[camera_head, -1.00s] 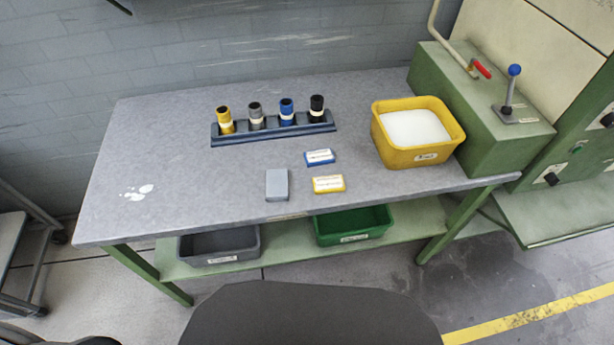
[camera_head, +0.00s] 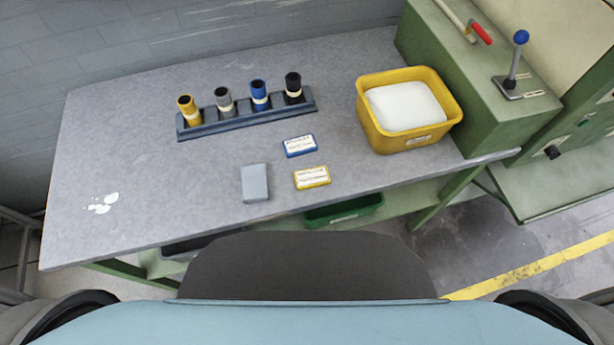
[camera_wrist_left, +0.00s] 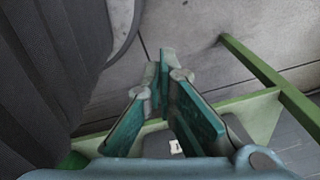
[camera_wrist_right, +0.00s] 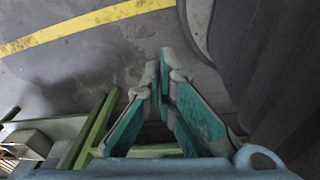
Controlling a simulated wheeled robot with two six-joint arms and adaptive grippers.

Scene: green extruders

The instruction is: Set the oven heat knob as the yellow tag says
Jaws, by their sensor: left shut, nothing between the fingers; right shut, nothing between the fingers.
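The yellow tag (camera_head: 312,177), with print too small to read, lies flat on the grey table near its front edge. A black knob (camera_head: 553,152) on a pale plate shows on the green machine at the right; its setting is too small to tell, and I cannot tell if it is the heat knob. My left gripper (camera_wrist_left: 158,70) is shut and empty above the floor and the table's lower frame in the left wrist view. My right gripper (camera_wrist_right: 159,66) is shut and empty above the floor in the right wrist view. Neither gripper shows in the head view.
A blue tag (camera_head: 299,146) and a grey block (camera_head: 255,183) lie near the yellow tag. A rack (camera_head: 246,124) holds several coloured cylinders. A yellow bin (camera_head: 408,140) with white contents stands right, beside a green housing with a blue-topped lever (camera_head: 515,65). The table's left side is mostly clear.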

